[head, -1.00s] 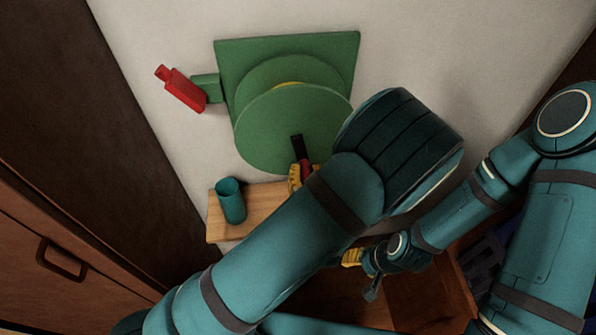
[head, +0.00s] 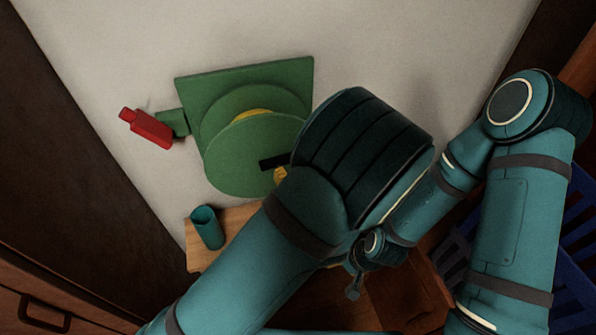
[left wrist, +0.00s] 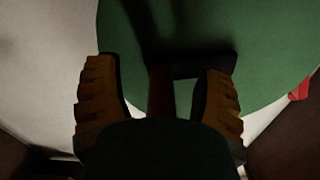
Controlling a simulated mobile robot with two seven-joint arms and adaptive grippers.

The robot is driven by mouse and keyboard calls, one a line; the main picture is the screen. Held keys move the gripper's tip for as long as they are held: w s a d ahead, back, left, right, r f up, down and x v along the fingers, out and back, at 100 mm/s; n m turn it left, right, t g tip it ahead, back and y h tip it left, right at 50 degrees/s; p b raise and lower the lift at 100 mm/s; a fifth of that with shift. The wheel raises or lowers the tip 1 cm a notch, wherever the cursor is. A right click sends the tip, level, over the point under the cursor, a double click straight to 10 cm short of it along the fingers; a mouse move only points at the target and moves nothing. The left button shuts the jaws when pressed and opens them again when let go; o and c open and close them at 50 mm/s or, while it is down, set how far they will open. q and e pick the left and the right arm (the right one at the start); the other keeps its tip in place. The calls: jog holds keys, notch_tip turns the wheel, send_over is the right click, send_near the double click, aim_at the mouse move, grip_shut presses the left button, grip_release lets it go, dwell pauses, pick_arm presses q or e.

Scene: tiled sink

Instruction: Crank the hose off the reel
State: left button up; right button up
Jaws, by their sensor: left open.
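The green hose reel (head: 236,155) is mounted on a green plate (head: 240,80) on the wall, with a strip of yellow hose (head: 252,113) showing behind its front disc. Its black crank arm (head: 273,161) points right, almost level. My left gripper (left wrist: 160,72) is open at the crank. In the left wrist view, a dark reddish handle (left wrist: 160,92) stands between its spread fingers, next to the crank arm (left wrist: 205,66). My left forearm hides most of that gripper in the head view. My right gripper (head: 334,263) is largely hidden behind my left arm, low in the picture.
A red nozzle piece (head: 150,130) sticks out left of the reel on a green block (head: 173,122). A teal cup (head: 207,228) stands on a wooden shelf (head: 196,258) below. A brown cabinet (head: 40,312) is at lower left and a blue crate (head: 572,225) at right.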

dwell(0.4)
pick_arm(q)
jog(key=v, duration=0.8)
jog(key=shift+b, duration=0.35)
dwell(0.6)
